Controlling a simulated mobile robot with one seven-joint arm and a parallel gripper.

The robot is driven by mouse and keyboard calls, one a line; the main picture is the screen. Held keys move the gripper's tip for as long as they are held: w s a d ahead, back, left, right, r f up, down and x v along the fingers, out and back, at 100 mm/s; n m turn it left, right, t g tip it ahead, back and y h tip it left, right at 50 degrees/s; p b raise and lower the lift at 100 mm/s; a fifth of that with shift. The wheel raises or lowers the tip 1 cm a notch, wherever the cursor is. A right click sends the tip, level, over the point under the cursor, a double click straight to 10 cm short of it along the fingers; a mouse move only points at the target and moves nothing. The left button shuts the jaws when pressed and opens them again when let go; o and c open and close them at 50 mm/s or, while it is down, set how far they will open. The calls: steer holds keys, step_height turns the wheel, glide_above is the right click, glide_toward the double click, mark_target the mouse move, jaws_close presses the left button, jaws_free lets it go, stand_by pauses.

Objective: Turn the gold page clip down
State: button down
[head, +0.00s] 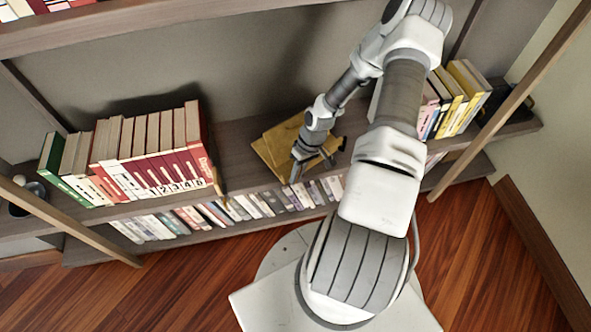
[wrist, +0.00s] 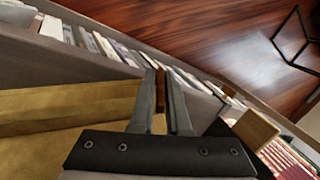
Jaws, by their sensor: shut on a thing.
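A gold book stand (head: 268,152) sits on the middle shelf, with my arm crossing its right part. In the wrist view its broad gold surface (wrist: 60,115) fills the left side. My gripper (head: 294,174) points down at the stand's front edge. In the wrist view my gripper's two fingers (wrist: 163,78) are close together on a narrow brownish-gold piece (wrist: 160,92), which appears to be the page clip. Most of that piece is hidden between the fingers, so I cannot tell its angle. In the head view the clip is hidden by my gripper.
A row of red and white books (head: 150,160) stands left of the stand, and yellow and white books (head: 452,95) stand to the right. More books (head: 185,218) fill the lower shelf. Wooden posts (head: 65,215) rise in front at both sides.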

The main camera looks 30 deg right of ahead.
steer(key=y+b, duration=0.1)
steer(key=y, duration=0.1)
steer(key=d+f+y+b, duration=0.1)
steer(key=y+b, duration=0.3)
steer(key=shift+w+d+f+g+y, duration=0.1)
steer(key=shift+d+f+g+y, duration=0.1)
steer(key=shift+g+y, duration=0.15)
steer(key=shift+r, duration=0.1)
stand_by(0.4)
steer(key=c, duration=1)
jaws_free()
steer(key=shift+o, duration=0.2)
steer(key=p+v, duration=0.1)
steer(key=v, duration=1.1)
steer(key=shift+p, duration=0.3)
